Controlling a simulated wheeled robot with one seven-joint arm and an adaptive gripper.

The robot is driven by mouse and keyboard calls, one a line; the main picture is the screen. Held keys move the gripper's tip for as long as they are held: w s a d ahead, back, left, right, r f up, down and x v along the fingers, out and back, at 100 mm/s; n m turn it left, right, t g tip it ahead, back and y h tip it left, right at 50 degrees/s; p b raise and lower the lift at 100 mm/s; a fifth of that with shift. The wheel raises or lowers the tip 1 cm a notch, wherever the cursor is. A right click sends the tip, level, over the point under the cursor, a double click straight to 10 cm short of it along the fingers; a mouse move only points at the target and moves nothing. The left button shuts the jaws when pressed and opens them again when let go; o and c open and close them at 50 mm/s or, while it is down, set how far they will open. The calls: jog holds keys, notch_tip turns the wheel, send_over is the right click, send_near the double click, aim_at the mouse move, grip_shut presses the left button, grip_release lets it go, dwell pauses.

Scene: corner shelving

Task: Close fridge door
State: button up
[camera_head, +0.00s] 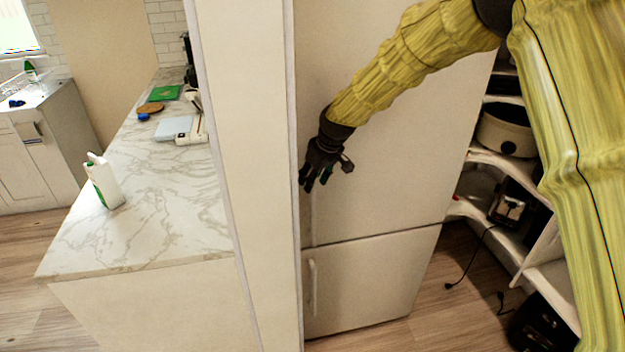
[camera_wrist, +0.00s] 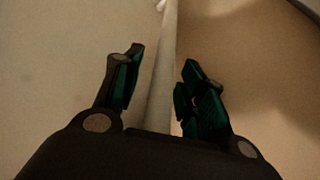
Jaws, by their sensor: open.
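The fridge is pale, with an upper door (camera_head: 405,165) and a lower door (camera_head: 375,280). Both doors look roughly flush in the head view; I cannot tell whether the upper one stands slightly ajar. The upper door's slim handle (camera_head: 312,222) runs down its left edge, and the lower door's handle (camera_head: 312,288) is below it. My gripper (camera_head: 316,182) is open in front of the upper door's left edge. In the wrist view my gripper (camera_wrist: 163,62) has a pale vertical bar (camera_wrist: 161,85), apparently the upper handle, between its spread dark-green fingers; contact is unclear.
A pale wall panel (camera_head: 248,150) stands close left of the fridge. Beyond it is a marble counter (camera_head: 150,235) with a white bottle (camera_head: 104,181). Corner shelves (camera_head: 490,160) with a pot (camera_head: 506,130) are at right. Cables and a black appliance (camera_head: 540,325) lie on the floor.

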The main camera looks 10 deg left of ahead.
jog(key=v, duration=1.1)
jog(key=shift+a+r, duration=0.1)
jog(key=s+d+f+m+b, duration=0.1)
jog(key=s+d+f, duration=0.25)
jog(key=f, duration=0.65)
jog(key=s+d+f+m, duration=0.2)
jog(key=d+f, duration=0.3)
jog(key=f, duration=0.5)
jog(key=s+d+f+m, duration=0.1)
jog(key=s+d+f, duration=0.35)
jog(key=f, duration=0.25)
jog(key=s+d+f+m+g+h+b, duration=0.1)
jog(key=s+d+f, duration=0.2)
jog(key=s+f, duration=0.35)
jog(key=s+d+f+m, duration=0.2)
jog(key=s+d+f, duration=0.25)
jog(key=f, duration=0.35)
jog(key=s+d+f+m+h, duration=0.1)
jog(key=s+d+f, duration=0.2)
jog(key=s, duration=0.6)
jog(key=s+d+f+m+g+b, duration=0.1)
jog(key=s+d+f, duration=0.2)
jog(key=s+d, duration=0.3)
jog(key=s+d+f+m+h+b, duration=0.1)
jog(key=s+d+f, duration=0.2)
jog(key=s, duration=1)
jog(key=shift+s+d+f+m+g+h, duration=0.2)
jog(key=shift+s+d+m+g+h, duration=0.15)
jog(key=shift+d, duration=0.8)
